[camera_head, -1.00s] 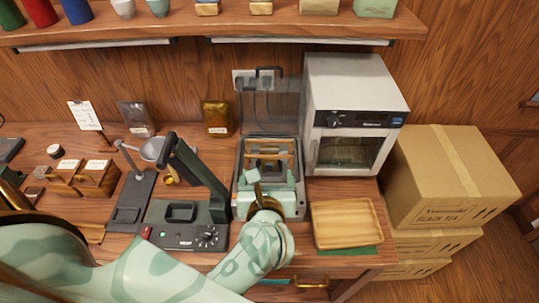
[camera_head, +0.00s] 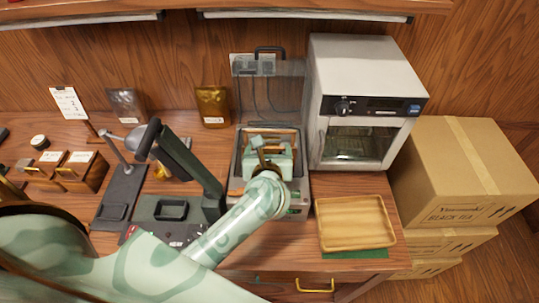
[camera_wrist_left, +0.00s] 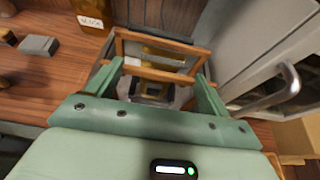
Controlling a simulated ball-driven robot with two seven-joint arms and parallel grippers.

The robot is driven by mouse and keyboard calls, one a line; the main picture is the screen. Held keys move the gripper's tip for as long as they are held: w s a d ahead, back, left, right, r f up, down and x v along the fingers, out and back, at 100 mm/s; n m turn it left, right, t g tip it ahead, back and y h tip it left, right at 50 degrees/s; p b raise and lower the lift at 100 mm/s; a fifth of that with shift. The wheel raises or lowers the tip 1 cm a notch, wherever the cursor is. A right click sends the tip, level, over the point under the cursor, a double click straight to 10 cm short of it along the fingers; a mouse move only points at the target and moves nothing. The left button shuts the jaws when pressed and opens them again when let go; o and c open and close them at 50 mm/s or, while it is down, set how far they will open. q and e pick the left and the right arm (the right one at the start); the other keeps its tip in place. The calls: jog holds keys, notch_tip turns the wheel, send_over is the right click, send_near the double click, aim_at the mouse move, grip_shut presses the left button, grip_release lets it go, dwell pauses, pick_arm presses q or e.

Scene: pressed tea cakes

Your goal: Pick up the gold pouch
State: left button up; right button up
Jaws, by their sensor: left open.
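A gold pouch (camera_head: 212,106) with a white label stands upright against the back wall, left of the open-lidded chamber machine (camera_head: 239,165). Its lower part shows at the top left of the left wrist view (camera_wrist_left: 92,12). My left gripper (camera_head: 268,150) is over the machine's chamber, right of and nearer than that pouch. In the left wrist view its two green fingers (camera_wrist_left: 155,80) are apart. Between and beyond them are a wooden frame (camera_wrist_left: 182,74) and a gold-coloured thing inside the chamber, partly hidden; I cannot tell what it is. My right gripper is out of view.
A silver pouch (camera_head: 127,104) stands left of the gold one. A black-handled press (camera_head: 195,165) is left of the machine. A white oven (camera_head: 328,100) and a wooden tray (camera_head: 356,222) are to the right. Cartons (camera_head: 460,175) stand beside the table.

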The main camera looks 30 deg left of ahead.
aim_at(269, 146)
pick_arm(q)
jog(key=x, duration=0.5)
jog(key=shift+w+f, duration=0.25)
jog(key=shift+f, duration=0.2)
jog(key=shift+s+r, duration=0.1)
jog(key=c, duration=1.4)
